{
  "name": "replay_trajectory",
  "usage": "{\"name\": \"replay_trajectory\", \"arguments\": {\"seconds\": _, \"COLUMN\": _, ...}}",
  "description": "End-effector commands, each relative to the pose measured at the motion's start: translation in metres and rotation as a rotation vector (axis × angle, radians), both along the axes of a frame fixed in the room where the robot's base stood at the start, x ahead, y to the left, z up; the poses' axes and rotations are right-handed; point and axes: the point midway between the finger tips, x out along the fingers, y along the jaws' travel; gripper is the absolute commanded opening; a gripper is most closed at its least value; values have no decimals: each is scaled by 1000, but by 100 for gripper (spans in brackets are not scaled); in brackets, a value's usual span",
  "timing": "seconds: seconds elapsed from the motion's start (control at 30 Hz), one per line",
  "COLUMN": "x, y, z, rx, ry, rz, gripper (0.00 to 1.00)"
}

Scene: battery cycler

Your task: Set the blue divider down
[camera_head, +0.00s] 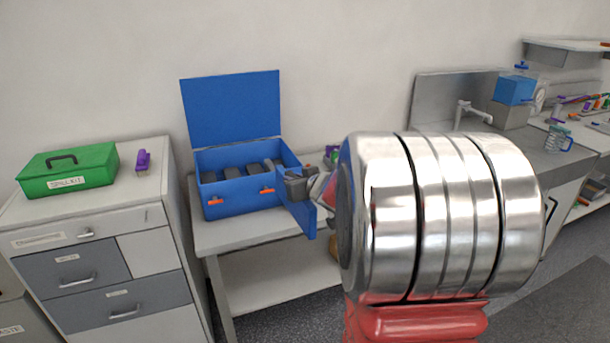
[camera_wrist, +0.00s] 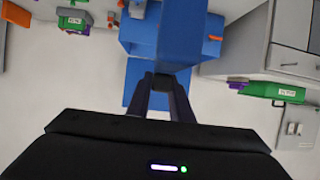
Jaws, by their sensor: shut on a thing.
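The blue divider (camera_head: 301,217) is a flat blue plate held upright at the front right corner of the open blue box (camera_head: 240,193). My gripper (camera_head: 298,182) is shut on it, to the right of the box and near its rim height. In the wrist view the divider (camera_wrist: 182,35) stands out from between the two dark fingers (camera_wrist: 165,82), with the box (camera_wrist: 140,32) behind it. I cannot tell whether the divider touches the box. The box has its lid (camera_head: 232,110) raised, orange latches on the front and several dark blocks inside.
The box stands on a light table (camera_head: 245,232) with a narrow bare strip in front. A grey drawer cabinet (camera_head: 90,235) on the left carries a green case (camera_head: 68,170) and a purple item (camera_head: 142,160). A sink counter (camera_head: 545,160) is at the right. My arm hides the table's right part.

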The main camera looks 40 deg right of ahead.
Motion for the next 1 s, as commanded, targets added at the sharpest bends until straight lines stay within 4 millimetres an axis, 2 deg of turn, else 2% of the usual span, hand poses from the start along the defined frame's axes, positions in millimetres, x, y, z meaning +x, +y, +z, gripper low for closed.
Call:
{"name": "replay_trajectory", "arguments": {"seconds": 0.27, "x": 12, "y": 44, "z": -18, "rx": 2, "ry": 0, "rz": 31, "gripper": 0}}
{"name": "replay_trajectory", "arguments": {"seconds": 0.37, "x": 16, "y": 67, "z": -28, "rx": 3, "ry": -1, "rz": 44, "gripper": 0}}
{"name": "replay_trajectory", "arguments": {"seconds": 0.7, "x": 21, "y": 161, "z": -71, "rx": 1, "ry": 1, "rz": 97, "gripper": 0}}
{"name": "replay_trajectory", "arguments": {"seconds": 1.0, "x": 9, "y": 254, "z": -110, "rx": 0, "ry": 2, "rz": 168, "gripper": 0}}
